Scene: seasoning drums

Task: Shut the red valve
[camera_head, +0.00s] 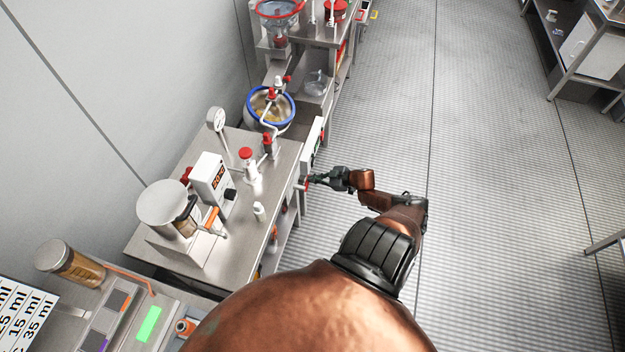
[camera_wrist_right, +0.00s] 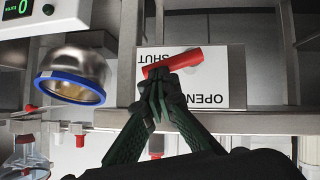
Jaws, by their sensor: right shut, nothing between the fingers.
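The red valve (camera_wrist_right: 188,58) shows in the right wrist view as a red bar handle. It lies slightly tilted across a white plate (camera_wrist_right: 222,82) with the words OPEN and SHUT, which appear upside down. My right gripper (camera_wrist_right: 158,84) is shut and empty. Its fingertips are at the left end of the handle and overlap it in the picture; I cannot tell whether they touch. In the head view the right gripper (camera_head: 314,181) is at the side of the steel bench, and only a small red bit of the valve (camera_head: 306,184) shows beside it. My left gripper is out of view.
The floor (camera_head: 480,190) to the right is clear.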

